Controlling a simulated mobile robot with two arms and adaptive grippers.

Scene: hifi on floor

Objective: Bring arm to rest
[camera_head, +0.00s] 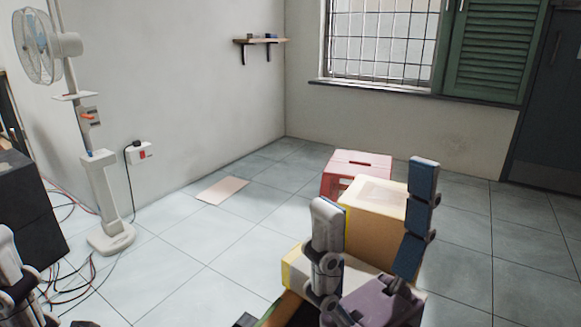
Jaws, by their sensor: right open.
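My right gripper (375,187) shows at the lower right of the middle. Its two fingers point up and stand wide apart, with blue pads visible on the right finger. Nothing is held between them. They overlap the view of the boxes behind, and I cannot tell how far apart in depth they are. A grey part of my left gripper (18,272) shows at the lower left edge. It is cut off by the frame, and its jaws cannot be judged.
A yellow box (372,208), a pale box (300,268) and a red stool-like box (358,161) stand on the tiled floor. A fan (40,47) on a white stand (103,195) is at left, with loose cables near dark equipment (25,210). A flat sheet (222,190) lies mid-floor. Floor at right is clear.

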